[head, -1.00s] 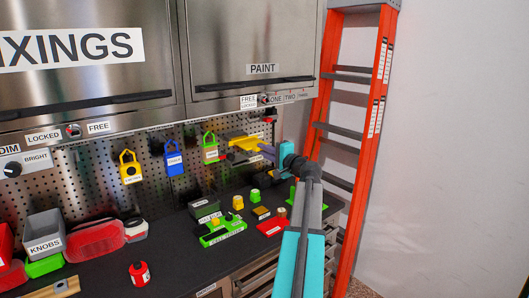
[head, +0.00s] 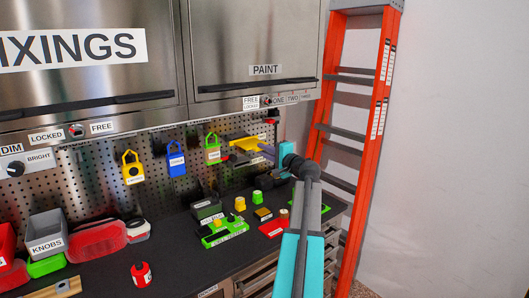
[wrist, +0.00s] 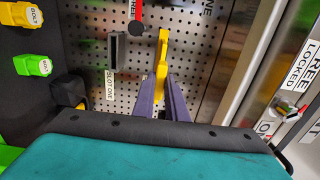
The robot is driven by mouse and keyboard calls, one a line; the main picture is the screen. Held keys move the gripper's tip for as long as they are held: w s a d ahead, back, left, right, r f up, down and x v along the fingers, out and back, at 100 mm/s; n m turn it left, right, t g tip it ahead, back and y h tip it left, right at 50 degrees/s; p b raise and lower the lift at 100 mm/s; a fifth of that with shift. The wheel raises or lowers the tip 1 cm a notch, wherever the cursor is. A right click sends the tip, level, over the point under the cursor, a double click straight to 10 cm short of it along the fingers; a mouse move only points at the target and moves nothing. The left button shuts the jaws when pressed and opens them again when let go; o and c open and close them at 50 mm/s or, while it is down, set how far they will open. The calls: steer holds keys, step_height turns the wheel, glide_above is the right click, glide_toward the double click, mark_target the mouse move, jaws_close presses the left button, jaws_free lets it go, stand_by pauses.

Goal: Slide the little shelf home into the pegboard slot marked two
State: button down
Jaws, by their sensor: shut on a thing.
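The little shelf is yellow. In the head view the shelf (head: 245,144) is at the pegboard's right end, just right of the green padlock. In the wrist view the shelf (wrist: 162,58) shows edge-on as a narrow yellow piece between my fingertips. My gripper (head: 266,150) is shut on it; its purple fingers also show in the wrist view (wrist: 161,88). The pegboard (wrist: 180,50) lies beyond the shelf. A label reading SLOT ONE (wrist: 110,85) is left of the shelf, beside a grey bracket (wrist: 117,50). I cannot tell whether the shelf touches the board, and I see no slot two label.
Yellow (head: 133,168), blue (head: 176,160) and green (head: 212,150) padlocks hang left of the shelf. Below on the dark worktop (head: 180,255) stand a green tray (head: 222,235) and several small blocks. An orange ladder (head: 370,120) stands to the right.

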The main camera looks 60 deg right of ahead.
steer(key=shift+w+d, duration=0.25)
steer(key=shift+w, duration=0.35)
steer(key=c, duration=1.7)
jaws_free()
steer(key=shift+s, duration=0.1)
steer(key=b+v, duration=0.4)
steer(key=v, duration=0.9)
steer(key=shift+s+a, duration=0.15)
steer(key=shift+s, duration=0.2)
